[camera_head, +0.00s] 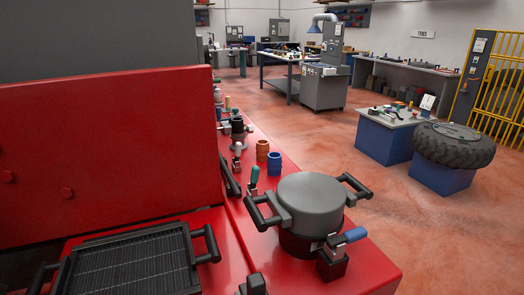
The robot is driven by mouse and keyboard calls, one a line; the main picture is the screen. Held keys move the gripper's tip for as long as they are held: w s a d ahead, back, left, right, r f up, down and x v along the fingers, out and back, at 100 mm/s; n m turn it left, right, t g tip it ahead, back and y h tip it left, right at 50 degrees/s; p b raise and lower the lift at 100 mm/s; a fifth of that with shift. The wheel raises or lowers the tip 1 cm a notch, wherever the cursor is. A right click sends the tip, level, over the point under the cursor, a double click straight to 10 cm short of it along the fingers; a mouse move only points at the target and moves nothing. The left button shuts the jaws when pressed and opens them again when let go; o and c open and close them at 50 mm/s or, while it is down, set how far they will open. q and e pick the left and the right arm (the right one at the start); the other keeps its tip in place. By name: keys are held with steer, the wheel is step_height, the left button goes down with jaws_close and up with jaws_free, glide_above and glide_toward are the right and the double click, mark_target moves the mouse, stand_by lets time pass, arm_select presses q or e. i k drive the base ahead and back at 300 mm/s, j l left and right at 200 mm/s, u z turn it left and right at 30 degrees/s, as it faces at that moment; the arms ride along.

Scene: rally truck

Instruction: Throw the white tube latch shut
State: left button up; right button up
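I cannot pick out a white tube latch for certain in the head view. On the red ledge stands a grey-lidded black canister (310,200) with black side handles. A latch with a blue handle (347,237) is at its front, and a latch with a green handle (254,178) is at its left. Farther back is a small black fixture (238,130) with pale parts near it, too small to make out. Neither of my grippers is in view.
An orange cup (262,151) and a blue cup (275,163) stand behind the canister. A black grille (130,265) lies at the lower left beside a tall red panel (110,150). A tyre (453,145) on a blue stand is at the right. Open floor lies between.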

mark_target(238, 147)
steer(key=i+l+z, duration=0.1)
steer(key=l+z, duration=0.15)
steer(key=l, duration=0.2)
steer(key=i+l+z, duration=0.25)
steer(key=l, duration=0.15)
steer(key=l+z, duration=0.3)
steer(key=i+l+z, duration=0.1)
steer(key=i+l, duration=0.5)
steer(key=i+l+z, duration=0.1)
steer(key=i+l, duration=0.45)
steer(key=i, duration=0.2)
steer(key=i+j+u, duration=0.1)
steer(key=u, duration=0.35)
steer(key=i+u, duration=0.55)
steer(key=u, duration=0.35)
steer(key=i+l+u, duration=0.15)
steer(key=u, duration=0.25)
steer(key=i+u, duration=0.3)
steer(key=u, duration=0.15)
steer(key=i+l+u, duration=0.2)
steer(key=u, duration=0.25)
steer(key=i+l+u, duration=0.25)
steer(key=u, duration=0.15)
steer(key=i+l+u, duration=0.2)
steer(key=u, duration=0.25)
steer(key=l, duration=0.1)
